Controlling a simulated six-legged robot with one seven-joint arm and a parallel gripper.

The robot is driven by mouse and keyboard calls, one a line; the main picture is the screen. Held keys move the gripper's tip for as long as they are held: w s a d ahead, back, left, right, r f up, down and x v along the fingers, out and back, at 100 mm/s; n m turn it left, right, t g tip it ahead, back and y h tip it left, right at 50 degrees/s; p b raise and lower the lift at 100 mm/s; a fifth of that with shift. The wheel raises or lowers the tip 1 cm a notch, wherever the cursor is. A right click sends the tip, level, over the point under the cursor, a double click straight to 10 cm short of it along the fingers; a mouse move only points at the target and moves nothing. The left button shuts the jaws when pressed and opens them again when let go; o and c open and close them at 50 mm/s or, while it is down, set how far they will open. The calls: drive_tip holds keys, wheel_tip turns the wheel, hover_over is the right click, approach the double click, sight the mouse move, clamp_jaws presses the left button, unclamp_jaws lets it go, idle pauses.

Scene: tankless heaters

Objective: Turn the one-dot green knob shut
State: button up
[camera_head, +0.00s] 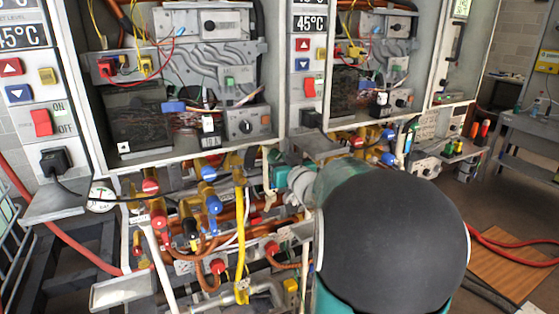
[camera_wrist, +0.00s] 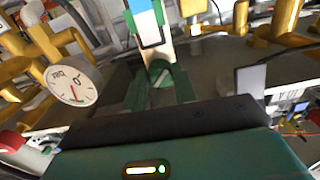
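A round green knob (camera_wrist: 160,74) with a pale line across its face is at the upper middle of the wrist view, below a white and blue upright piece with green edges. I cannot make out a dot on it. My gripper (camera_wrist: 158,98) points at it from below, its teal body and dark front edge filling the bottom of that view. Dark green finger-like shapes stand on both sides of the knob; whether they touch it is unclear. In the head view my dark, round arm link hides much of my gripper and the area around the knob.
A round white gauge (camera_wrist: 73,86) and yellow pipes are left in the wrist view. In the head view, open heater cabinets (camera_head: 190,80) stand above crowded pipes and red, blue and yellow valves (camera_head: 212,203). A grey workbench (camera_head: 525,125) is at right.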

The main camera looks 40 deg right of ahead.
drive_tip(key=c, duration=0.3)
drive_tip(key=shift+m, duration=0.3)
drive_tip(key=m, duration=0.3)
drive_tip(key=shift+a+m, duration=0.1)
drive_tip(key=shift+m, duration=2.2)
